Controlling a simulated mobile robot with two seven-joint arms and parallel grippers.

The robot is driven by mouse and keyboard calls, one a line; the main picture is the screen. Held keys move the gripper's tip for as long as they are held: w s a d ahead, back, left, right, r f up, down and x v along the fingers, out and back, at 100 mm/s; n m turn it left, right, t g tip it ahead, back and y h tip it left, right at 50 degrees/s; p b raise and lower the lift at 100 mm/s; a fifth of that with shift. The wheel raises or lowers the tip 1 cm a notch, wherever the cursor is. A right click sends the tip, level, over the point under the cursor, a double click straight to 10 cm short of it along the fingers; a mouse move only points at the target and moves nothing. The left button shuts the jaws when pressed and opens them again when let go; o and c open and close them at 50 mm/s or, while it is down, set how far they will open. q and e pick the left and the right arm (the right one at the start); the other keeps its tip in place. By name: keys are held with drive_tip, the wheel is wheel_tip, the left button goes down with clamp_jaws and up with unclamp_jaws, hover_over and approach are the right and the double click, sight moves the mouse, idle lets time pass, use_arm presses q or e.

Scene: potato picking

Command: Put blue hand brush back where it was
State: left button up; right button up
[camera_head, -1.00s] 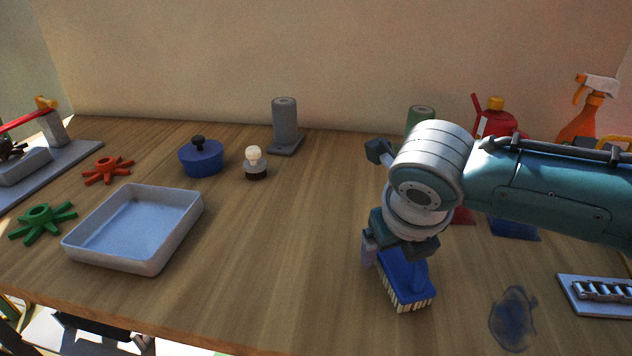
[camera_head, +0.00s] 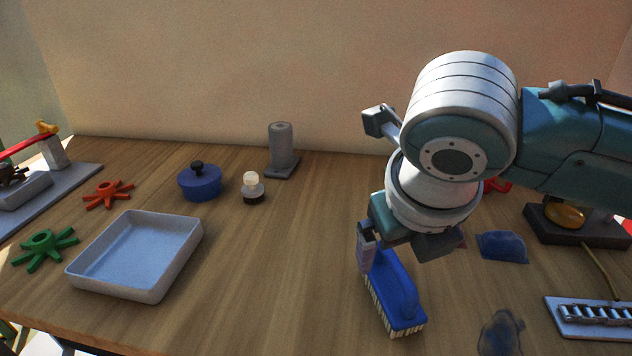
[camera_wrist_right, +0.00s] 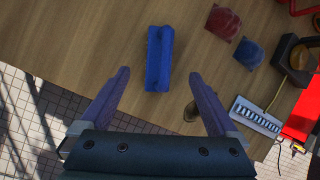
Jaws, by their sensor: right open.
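The blue hand brush (camera_head: 402,288) lies on the wooden table, bristles down, in front of and below my right gripper. It also shows in the right wrist view (camera_wrist_right: 157,62), upper middle, with its long side pointing away from the gripper. My right gripper (camera_head: 398,245) is open. In the right wrist view its two fingers (camera_wrist_right: 158,84) are spread wide on either side of the brush, with bare gaps between, and hold nothing. In the head view one finger overlaps the brush's back end; the other is hidden behind the wrist. My left gripper is out of view.
A grey tray (camera_head: 78,277), blue pot (camera_head: 200,184), light bulb (camera_head: 252,188) and grey roll (camera_head: 281,146) stand to the left. A dark smudge (camera_head: 501,333), blue patch (camera_head: 502,246) and slotted rack (camera_head: 590,312) are to the right.

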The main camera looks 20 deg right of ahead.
drive_tip(key=s+a+m+y, duration=0.4)
drive_tip(key=s+a+m, duration=0.5)
drive_tip(key=m, duration=0.6)
drive_tip(key=s+d+m, duration=0.2)
drive_tip(key=s+m, duration=0.2)
drive_tip(key=m, duration=0.4)
drive_tip(key=s+d+m+h, duration=0.1)
drive_tip(key=s+d+m, duration=0.2)
drive_tip(key=m, duration=0.6)
drive_tip(key=shift+s+d+f+m+g, duration=0.15)
drive_tip(key=shift+s+d+m+g, duration=0.15)
drive_tip(key=shift+s, duration=0.75)
